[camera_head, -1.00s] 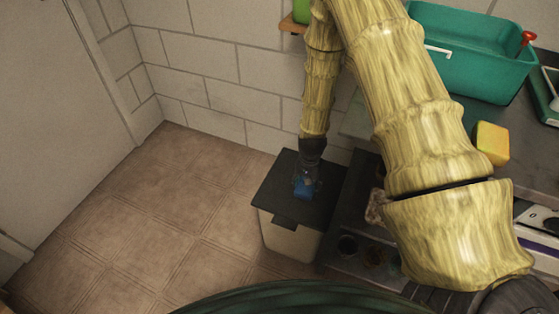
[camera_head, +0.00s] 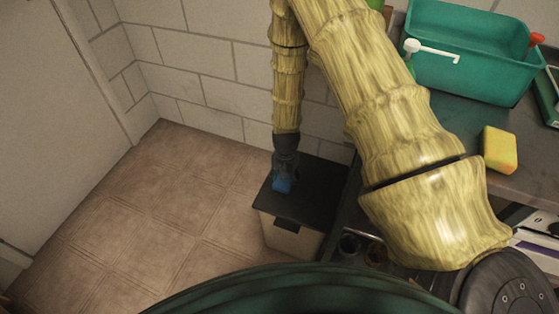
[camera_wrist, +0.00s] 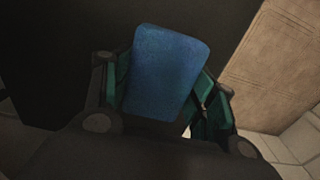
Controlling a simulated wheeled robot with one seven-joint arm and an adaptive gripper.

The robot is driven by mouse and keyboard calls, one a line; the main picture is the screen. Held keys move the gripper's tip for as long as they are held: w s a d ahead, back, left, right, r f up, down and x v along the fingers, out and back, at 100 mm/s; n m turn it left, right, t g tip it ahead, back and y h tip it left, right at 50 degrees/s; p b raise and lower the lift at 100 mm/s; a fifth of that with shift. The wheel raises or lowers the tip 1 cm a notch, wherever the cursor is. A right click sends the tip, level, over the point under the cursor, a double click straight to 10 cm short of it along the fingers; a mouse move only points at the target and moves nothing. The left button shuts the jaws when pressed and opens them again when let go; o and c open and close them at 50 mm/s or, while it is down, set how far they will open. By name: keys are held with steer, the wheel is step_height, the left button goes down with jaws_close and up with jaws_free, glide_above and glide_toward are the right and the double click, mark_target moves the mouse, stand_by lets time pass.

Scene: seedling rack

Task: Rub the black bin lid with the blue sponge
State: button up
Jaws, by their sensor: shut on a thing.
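The bin (camera_head: 285,237) stands on the floor with its flat black lid (camera_head: 312,195) on top. My gripper (camera_head: 283,176) is over the left part of the lid, pointing down. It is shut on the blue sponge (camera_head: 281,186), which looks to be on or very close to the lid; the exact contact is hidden. In the wrist view the blue sponge (camera_wrist: 165,72) sits between the dark and green fingers of my gripper (camera_wrist: 160,98), with the dark lid (camera_wrist: 220,30) behind it and the floor to the right.
Small round pots (camera_head: 349,246) stand on a lower shelf beside the bin. The tiled floor (camera_head: 150,215) left of the bin is clear.

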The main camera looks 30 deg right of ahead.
steer(key=r+p, duration=0.2)
steer(key=r, duration=0.1)
steer(key=r+p, duration=0.1)
steer(key=r, duration=0.1)
steer(key=shift+w+a+p, duration=0.25)
steer(key=shift+a+p, duration=0.05)
steer(key=shift+r+p, duration=1.25)
steer(key=shift+r, duration=0.35)
